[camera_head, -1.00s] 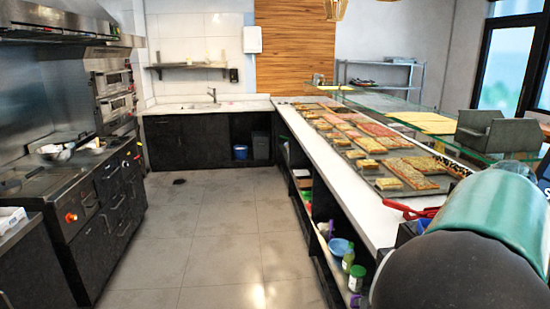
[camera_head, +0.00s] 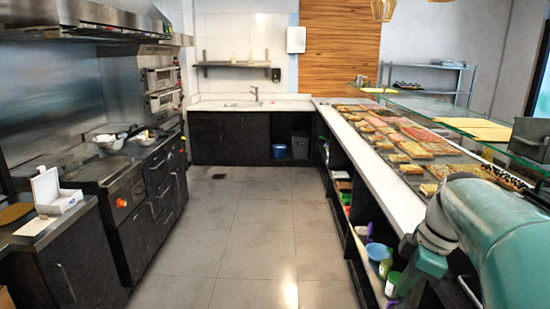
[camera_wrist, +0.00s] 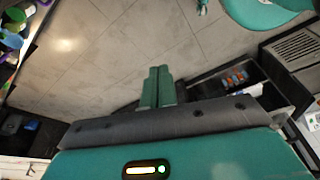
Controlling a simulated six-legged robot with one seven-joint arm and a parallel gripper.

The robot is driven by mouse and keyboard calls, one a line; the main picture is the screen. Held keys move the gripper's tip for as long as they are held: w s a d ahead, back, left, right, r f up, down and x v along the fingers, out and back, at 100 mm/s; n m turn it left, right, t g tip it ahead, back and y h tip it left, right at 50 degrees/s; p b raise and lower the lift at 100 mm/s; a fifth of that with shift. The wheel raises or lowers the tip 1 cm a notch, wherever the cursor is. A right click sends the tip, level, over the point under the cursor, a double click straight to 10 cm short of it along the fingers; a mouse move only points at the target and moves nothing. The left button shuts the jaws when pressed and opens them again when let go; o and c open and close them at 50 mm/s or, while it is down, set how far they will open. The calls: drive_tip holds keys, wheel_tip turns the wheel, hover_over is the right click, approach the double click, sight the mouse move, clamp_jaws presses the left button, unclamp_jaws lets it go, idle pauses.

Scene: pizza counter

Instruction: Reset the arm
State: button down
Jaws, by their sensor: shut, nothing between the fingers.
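My gripper (camera_wrist: 157,86) shows in the wrist view with its two green fingers pressed together and nothing between them. It points out over the grey tiled floor (camera_wrist: 100,60). My green arm (camera_head: 500,235) fills the lower right of the head view, beside the right counter. The fingertips are not visible in the head view.
The right counter (camera_head: 378,190) carries trays of pizza slices (camera_head: 420,150), with open shelves below. A stove (camera_head: 125,172) and an open white box (camera_head: 56,192) stand on the left. The floor (camera_head: 240,235) between is clear. A sink counter (camera_head: 250,104) closes the far end.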

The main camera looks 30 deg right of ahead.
drive_tip(key=w+a+f+m+t+h, duration=0.1)
drive_tip(key=a+m, duration=0.3)
drive_tip(key=a, duration=0.9)
drive_tip(key=w+a+f+m+t+h, duration=0.1)
drive_tip(key=a+m, duration=0.3)
drive_tip(key=a, duration=1)
drive_tip(key=shift+w+a+f+t, duration=0.2)
drive_tip(key=shift+w+f+t, duration=0.35)
drive_tip(key=shift+t, duration=0.25)
